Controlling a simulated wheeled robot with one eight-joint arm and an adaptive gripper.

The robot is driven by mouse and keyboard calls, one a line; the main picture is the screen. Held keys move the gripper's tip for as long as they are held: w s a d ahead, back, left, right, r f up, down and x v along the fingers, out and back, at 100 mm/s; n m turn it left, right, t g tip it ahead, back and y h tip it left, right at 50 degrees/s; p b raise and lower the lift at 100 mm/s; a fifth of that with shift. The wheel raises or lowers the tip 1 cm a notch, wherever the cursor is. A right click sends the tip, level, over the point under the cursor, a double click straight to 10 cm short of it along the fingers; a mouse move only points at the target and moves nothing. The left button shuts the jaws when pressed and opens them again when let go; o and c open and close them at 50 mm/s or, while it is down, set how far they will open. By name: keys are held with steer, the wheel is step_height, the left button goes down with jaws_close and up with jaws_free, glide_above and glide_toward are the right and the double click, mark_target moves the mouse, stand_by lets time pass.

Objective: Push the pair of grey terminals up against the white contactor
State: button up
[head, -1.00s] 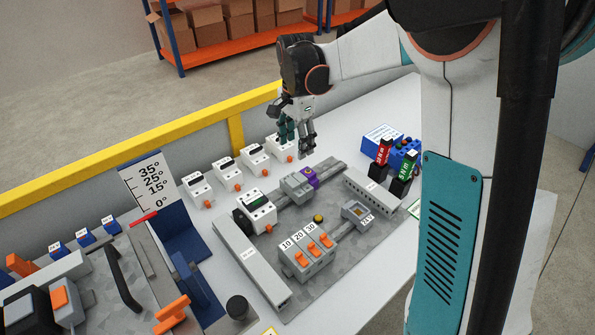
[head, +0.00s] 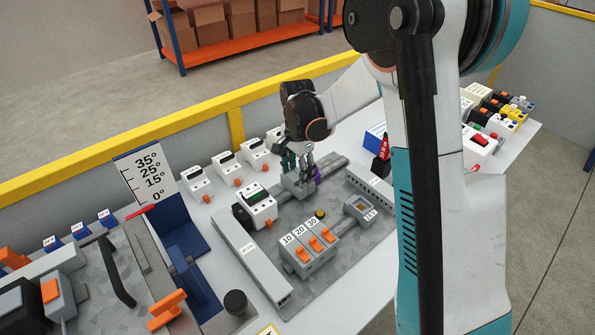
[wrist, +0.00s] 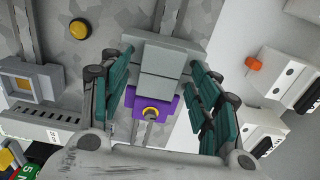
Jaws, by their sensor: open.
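The pair of grey terminals (head: 296,188) sits on the metal rail, with a purple block (head: 317,177) right beside it on the far side. The white contactor (head: 257,207) is on the same rail to the lower left. A short stretch of bare rail shows between the contactor and the terminals. My gripper (head: 300,166) is open, pointing down over the terminals. In the wrist view its teal fingers stand on either side of the grey terminals (wrist: 160,75) and the purple block (wrist: 148,107). I cannot tell whether the fingers touch them. The contactor is not visible in the wrist view.
Grey slotted ducts (head: 250,262) flank the board. Orange switches (head: 308,247) and a yellow button (head: 320,213) lie in front of the rail. White devices (head: 196,183) stand behind it. A yellow rail (head: 130,145) runs along the back.

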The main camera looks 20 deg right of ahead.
jaws_close()
steer(key=a, duration=0.1)
steer(key=s+a, duration=0.1)
steer(key=a, duration=0.2)
steer(key=shift+s, duration=0.35)
jaws_free()
step_height(320, 180, up, 12)
stand_by(0.5)
